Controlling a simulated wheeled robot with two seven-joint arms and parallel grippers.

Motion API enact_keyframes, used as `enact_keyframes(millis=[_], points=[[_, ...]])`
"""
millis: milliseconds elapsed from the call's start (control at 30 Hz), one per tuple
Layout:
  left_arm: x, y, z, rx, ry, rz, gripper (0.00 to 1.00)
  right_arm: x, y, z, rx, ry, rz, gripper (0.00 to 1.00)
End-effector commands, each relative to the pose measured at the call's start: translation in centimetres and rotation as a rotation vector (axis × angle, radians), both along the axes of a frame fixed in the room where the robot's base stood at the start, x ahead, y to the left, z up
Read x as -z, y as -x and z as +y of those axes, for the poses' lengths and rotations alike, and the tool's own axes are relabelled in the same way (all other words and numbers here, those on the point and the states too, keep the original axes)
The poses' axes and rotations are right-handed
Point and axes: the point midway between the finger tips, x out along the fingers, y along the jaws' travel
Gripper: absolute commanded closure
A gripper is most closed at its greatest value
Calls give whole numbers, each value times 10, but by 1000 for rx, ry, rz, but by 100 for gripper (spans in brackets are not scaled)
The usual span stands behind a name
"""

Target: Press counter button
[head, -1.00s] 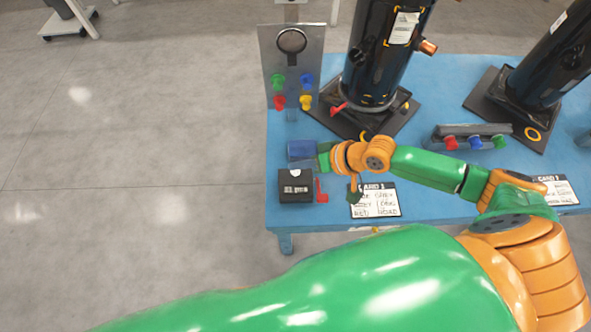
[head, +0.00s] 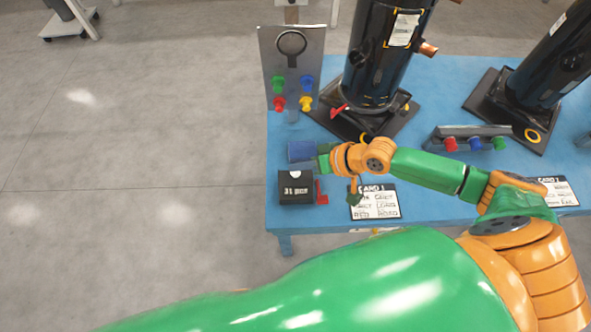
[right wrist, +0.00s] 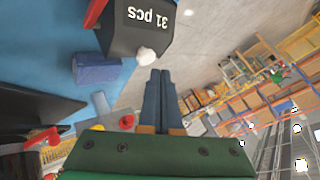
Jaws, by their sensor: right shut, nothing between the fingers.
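The counter (head: 296,190) is a black box reading "31 pcs" near the left front of the blue table. Its white button (head: 295,174) is on top. In the right wrist view the counter (right wrist: 132,28) is at the top and the button (right wrist: 147,55) is just beyond my fingertips, with a small gap in the picture. My right gripper (head: 311,163) is shut and empty, above the table just behind and right of the counter. Its dark fingers (right wrist: 160,76) lie side by side in the wrist view. My left gripper is out of view.
A blue block (head: 300,150) lies behind the counter and a red part (head: 321,192) beside it. A panel with coloured knobs (head: 291,70) and a black compressor (head: 384,60) stand behind. A card (head: 375,203) lies to the right. Open floor is left of the table.

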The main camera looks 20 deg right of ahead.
Motion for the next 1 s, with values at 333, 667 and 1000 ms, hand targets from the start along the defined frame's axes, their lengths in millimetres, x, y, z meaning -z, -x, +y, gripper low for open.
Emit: enact_keyframes(millis=[333,667,1000], points=[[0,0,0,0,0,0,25,0,0,0,0,0,0,100],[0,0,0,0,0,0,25,0,0,0,0,0,0,100],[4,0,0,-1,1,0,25,9,0,0,0,0,0,100]])
